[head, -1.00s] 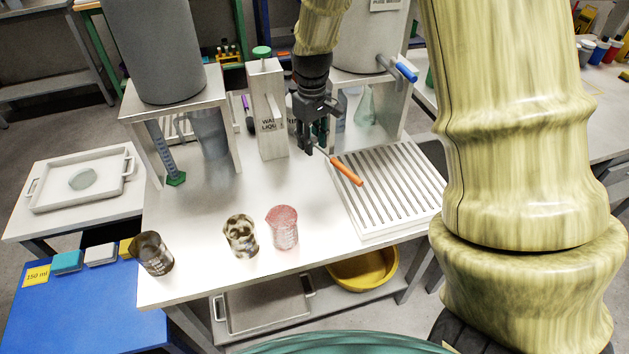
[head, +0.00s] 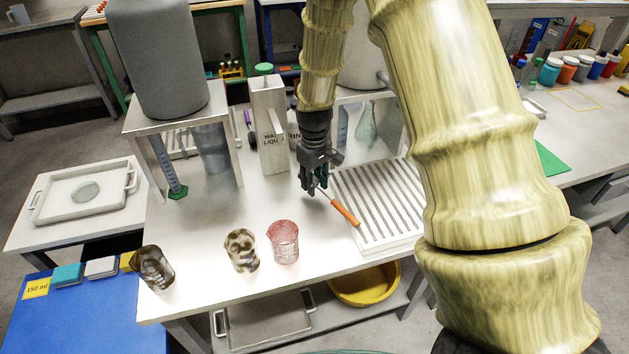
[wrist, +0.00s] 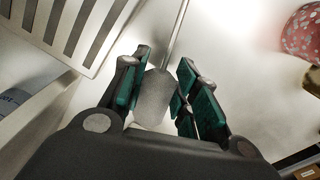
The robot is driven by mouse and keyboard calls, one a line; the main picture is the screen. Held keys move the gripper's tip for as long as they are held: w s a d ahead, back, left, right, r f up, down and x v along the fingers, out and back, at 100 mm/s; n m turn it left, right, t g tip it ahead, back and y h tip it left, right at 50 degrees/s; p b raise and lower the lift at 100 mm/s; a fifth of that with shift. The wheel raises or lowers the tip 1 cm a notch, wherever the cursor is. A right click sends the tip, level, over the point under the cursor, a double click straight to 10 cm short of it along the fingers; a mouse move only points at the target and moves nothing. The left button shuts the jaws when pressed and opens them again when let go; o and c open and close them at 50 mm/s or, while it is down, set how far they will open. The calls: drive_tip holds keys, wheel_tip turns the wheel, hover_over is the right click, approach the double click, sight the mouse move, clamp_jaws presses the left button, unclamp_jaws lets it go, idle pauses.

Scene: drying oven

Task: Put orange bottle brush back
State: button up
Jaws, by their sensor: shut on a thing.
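The orange bottle brush has an orange handle (head: 345,213), a thin metal rod and a pale grey head (wrist: 154,97). My gripper (head: 315,188) is shut on the grey head, which also shows between the green-padded fingers in the wrist view (wrist: 160,90). The rod runs out from the fingers. The handle points down and right over the left edge of the white slatted rack (head: 385,240); I cannot tell whether it touches. The handle end is out of the wrist view.
A red-patterned beaker (head: 284,243), a brown-patterned beaker (head: 242,251) and a dark beaker (head: 154,268) stand along the table's front. A tall box (head: 270,125) and a stand with a grey tank (head: 160,60) are behind.

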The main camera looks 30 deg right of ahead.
drive_tip(key=shift+f, duration=0.35)
drive_tip(key=o, duration=1.1)
wheel_tip(320, 180, up, 13)
idle(0.3)
